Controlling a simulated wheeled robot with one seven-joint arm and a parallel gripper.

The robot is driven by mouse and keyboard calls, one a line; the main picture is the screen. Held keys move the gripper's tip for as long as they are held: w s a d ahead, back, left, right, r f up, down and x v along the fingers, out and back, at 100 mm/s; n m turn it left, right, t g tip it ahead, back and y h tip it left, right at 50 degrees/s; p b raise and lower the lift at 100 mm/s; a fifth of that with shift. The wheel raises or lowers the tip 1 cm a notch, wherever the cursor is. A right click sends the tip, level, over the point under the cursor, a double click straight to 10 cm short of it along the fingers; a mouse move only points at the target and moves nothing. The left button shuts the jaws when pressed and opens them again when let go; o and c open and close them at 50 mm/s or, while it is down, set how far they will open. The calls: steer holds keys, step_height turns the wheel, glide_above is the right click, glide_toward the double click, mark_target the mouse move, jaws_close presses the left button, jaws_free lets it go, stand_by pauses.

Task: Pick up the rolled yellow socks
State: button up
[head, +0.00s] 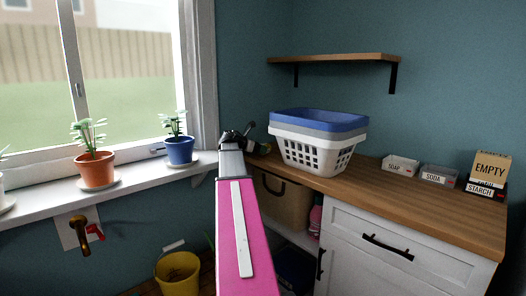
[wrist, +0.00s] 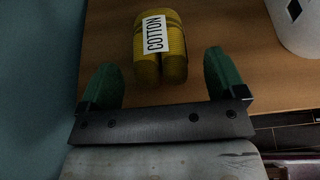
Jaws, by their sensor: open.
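The rolled yellow socks (wrist: 174,68) lie on the wooden counter in the wrist view, with a white band (wrist: 154,34) reading "COTTON". My gripper (wrist: 164,80) is open, its two green fingers on either side of the near end of the socks, with gaps on both sides. The socks are not between the fingers along most of their length; they extend ahead of the fingertips. In the head view my gripper (head: 250,143) is at the counter's left end, left of the baskets, and the socks cannot be made out there.
A stack of laundry baskets (head: 317,150) stands just right of my gripper; a white basket edge (wrist: 301,28) shows in the wrist view. The wall (wrist: 35,70) is close on the left. Labelled trays (head: 438,177) sit farther right on the counter (head: 400,205). A shelf (head: 335,58) hangs above.

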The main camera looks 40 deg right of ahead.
steer(key=shift+x, duration=0.85)
steer(key=c, duration=1)
steer(key=shift+r, duration=0.15)
